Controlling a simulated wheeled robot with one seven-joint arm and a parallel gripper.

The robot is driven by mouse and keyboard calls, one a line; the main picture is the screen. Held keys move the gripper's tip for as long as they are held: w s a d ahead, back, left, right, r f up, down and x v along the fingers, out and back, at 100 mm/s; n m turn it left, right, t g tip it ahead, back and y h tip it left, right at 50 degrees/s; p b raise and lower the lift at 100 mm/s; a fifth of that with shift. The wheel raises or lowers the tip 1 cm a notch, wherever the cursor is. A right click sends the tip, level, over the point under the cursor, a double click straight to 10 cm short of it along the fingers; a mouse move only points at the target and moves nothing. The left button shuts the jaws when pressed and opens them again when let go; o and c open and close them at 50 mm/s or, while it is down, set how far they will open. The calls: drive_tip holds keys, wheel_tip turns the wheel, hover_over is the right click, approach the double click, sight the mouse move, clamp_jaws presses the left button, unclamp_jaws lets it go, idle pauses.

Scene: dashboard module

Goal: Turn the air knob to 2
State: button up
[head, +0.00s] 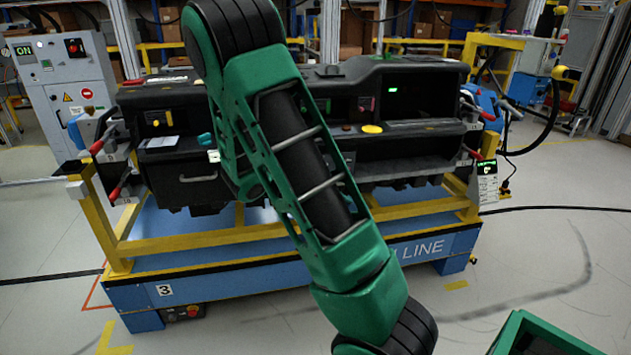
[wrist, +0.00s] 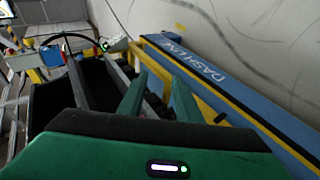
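The black dashboard module (head: 418,95) sits on a blue and yellow stand in the head view. I cannot make out the air knob or its number marks. My arm crosses the middle of the dashboard and hides much of its centre. My gripper is hidden behind the arm in the head view. In the wrist view my gripper (wrist: 158,92) shows two green fingers standing apart with nothing seen held between them. Dark dashboard parts (wrist: 95,85) lie beyond and left of the fingers. I cannot tell whether the fingers touch anything.
The yellow front rail (head: 190,243) and the blue stand base (head: 225,279) lie below the dashboard. Red-handled clamps (head: 115,190) stick out at the ends. A grey control cabinet (head: 62,75) stands at left. A green bin (head: 545,335) is at the lower right.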

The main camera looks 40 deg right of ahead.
drive_tip(key=w+a+f+n+t+h, duration=0.15)
drive_tip(key=w+n+t+h, duration=0.55)
drive_tip(key=w, duration=0.8)
drive_tip(key=x, duration=1.1)
drive_tip(key=shift+f+n+g, duration=0.3)
drive_tip(key=shift+f+n, duration=0.1)
drive_tip(key=shift+f, duration=0.15)
clamp_jaws()
